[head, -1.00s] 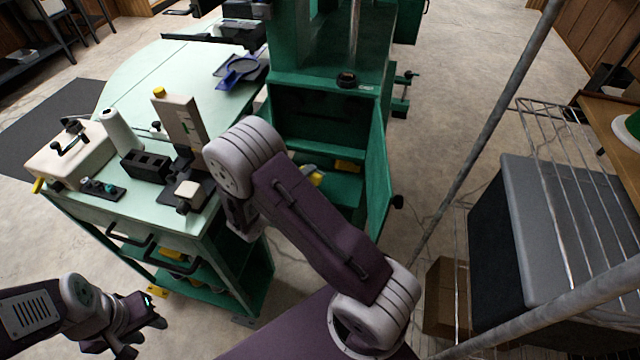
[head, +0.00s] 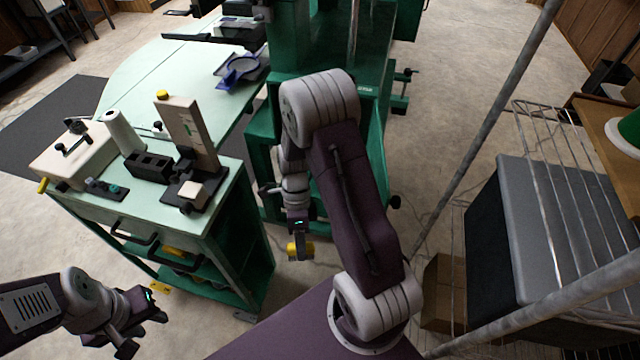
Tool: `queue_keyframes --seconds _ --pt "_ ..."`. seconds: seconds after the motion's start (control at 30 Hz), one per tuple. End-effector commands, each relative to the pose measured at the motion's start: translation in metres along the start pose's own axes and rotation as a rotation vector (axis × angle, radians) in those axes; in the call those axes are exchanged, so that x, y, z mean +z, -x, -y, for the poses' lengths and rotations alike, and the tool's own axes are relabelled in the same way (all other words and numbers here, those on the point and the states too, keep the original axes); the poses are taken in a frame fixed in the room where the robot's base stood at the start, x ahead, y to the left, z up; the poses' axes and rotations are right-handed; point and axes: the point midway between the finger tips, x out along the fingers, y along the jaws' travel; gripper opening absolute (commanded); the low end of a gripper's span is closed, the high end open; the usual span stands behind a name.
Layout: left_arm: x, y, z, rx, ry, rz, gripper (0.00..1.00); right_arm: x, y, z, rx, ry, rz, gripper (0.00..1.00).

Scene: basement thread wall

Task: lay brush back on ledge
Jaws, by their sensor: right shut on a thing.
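My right gripper (head: 299,249) hangs low in front of the green machine (head: 262,130). It is shut on a small yellow thing, which seems to be the brush (head: 309,251). Its bristles cannot be made out. The brush is in the air over the floor, apart from the machine. My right arm hides most of the machine's open front, so a ledge inside it cannot be made out. My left gripper (head: 141,324) is at the lower left, empty, with its fingers apart.
A pale green cart (head: 143,204) stands left of the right gripper, with tools on top and dark handles. A green door (head: 377,170) stands open right of the machine. A wire rack (head: 570,190) and grey box (head: 545,215) are at the right.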

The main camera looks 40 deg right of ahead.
Motion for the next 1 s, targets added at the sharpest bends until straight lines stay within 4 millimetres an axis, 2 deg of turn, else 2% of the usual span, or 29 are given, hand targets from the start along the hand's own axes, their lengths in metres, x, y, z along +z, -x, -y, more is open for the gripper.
queue_keyframes --seconds 0.03,0.1,0.3,0.47,0.67,0.77,1.0 --pt "-0.001 0.005 0.000 0.000 0.000 0.000 0.35 0.006 0.014 0.000 -0.050 -0.081 0.039 0.00" --pt "-0.001 0.007 0.000 0.000 0.000 0.000 0.35 0.012 0.029 0.002 -0.118 -0.183 0.077 0.00" --pt "-0.002 0.015 0.000 0.000 0.000 0.000 0.35 0.004 0.070 0.010 -0.318 -0.316 0.094 0.00" --pt "-0.002 0.015 0.000 0.000 0.000 0.000 0.35 -0.002 0.073 0.012 -0.411 -0.343 0.079 0.00" --pt "-0.001 0.014 0.000 0.000 0.000 0.000 0.35 -0.003 0.074 0.018 -0.430 -0.349 0.077 0.00" --pt "-0.001 0.012 0.000 0.000 0.000 0.000 0.35 -0.012 0.082 0.038 -0.430 -0.353 0.078 0.00" --pt "-0.001 0.007 0.000 0.000 0.000 0.000 0.35 -0.040 0.113 0.107 -0.429 -0.351 0.077 0.00"
